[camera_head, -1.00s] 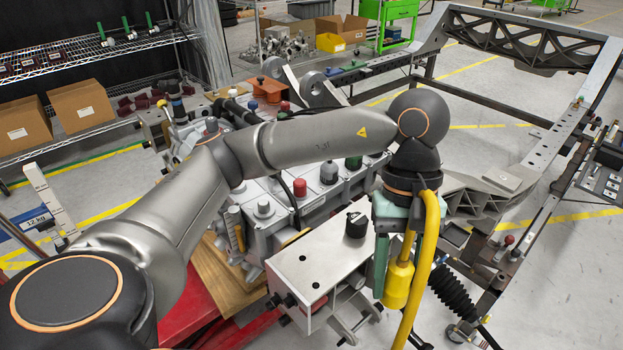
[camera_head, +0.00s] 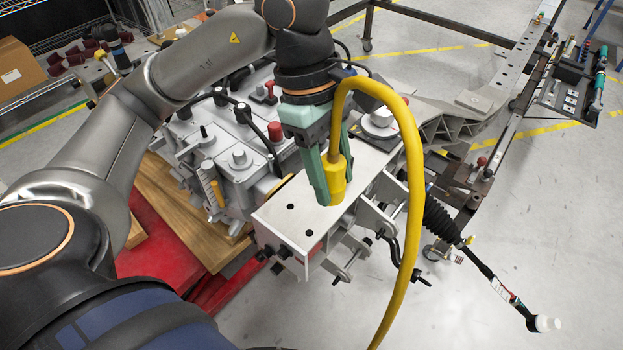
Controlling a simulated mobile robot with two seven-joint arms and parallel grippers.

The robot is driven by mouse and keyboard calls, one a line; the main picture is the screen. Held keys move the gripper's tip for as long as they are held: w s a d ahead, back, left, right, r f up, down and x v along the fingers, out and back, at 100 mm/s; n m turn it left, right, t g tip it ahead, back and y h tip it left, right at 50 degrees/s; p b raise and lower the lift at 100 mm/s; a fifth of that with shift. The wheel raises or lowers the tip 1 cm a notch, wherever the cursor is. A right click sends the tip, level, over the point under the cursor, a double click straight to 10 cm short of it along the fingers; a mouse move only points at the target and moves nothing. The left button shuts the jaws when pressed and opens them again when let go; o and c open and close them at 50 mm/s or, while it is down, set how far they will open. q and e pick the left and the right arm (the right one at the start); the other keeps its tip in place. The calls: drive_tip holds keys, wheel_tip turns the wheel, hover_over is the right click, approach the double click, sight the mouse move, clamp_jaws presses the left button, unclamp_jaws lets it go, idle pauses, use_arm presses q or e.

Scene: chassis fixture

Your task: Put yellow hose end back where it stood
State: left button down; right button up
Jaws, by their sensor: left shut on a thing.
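The yellow hose end (camera_head: 335,186) is a yellow cylinder that hangs upright in my left gripper (camera_head: 327,190). The gripper has green fingers and is shut on it. The hose end appears over the top face of the light grey metal box (camera_head: 291,211); I cannot tell whether it touches that face. The yellow hose (camera_head: 413,215) arches up beside the gripper, over to the right and down out of the bottom of the picture. Two dark holes show in the box's top face. My right gripper is not in view.
A grey engine-like block (camera_head: 222,150) stands left of the box on a wooden board (camera_head: 178,215) over a red base (camera_head: 150,245). A black bellows and rod (camera_head: 437,221) extend at the right.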

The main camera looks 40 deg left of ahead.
use_arm(q)
drive_tip(key=w+a+f, duration=0.1)
drive_tip(key=a+f, duration=0.1)
drive_tip(key=w+a+f, duration=0.1)
drive_tip(key=f, duration=0.1)
drive_tip(key=w+a+f, duration=0.2)
drive_tip(key=shift+a+f, duration=0.35)
drive_tip(key=shift+w+a+f, duration=0.1)
drive_tip(key=shift+f, duration=1.55)
drive_tip(key=shift+f+b, duration=0.2)
drive_tip(key=shift+b, duration=0.15)
drive_tip(key=shift+c, duration=1.8)
unclamp_jaws()
drive_tip(key=shift+r, duration=0.15)
drive_tip(key=shift+r+p, duration=0.2)
drive_tip(key=shift+p, duration=0.15)
drive_tip(key=v, duration=1.1)
drive_tip(key=shift+a+r, duration=0.2)
drive_tip(key=shift+r, duration=0.15)
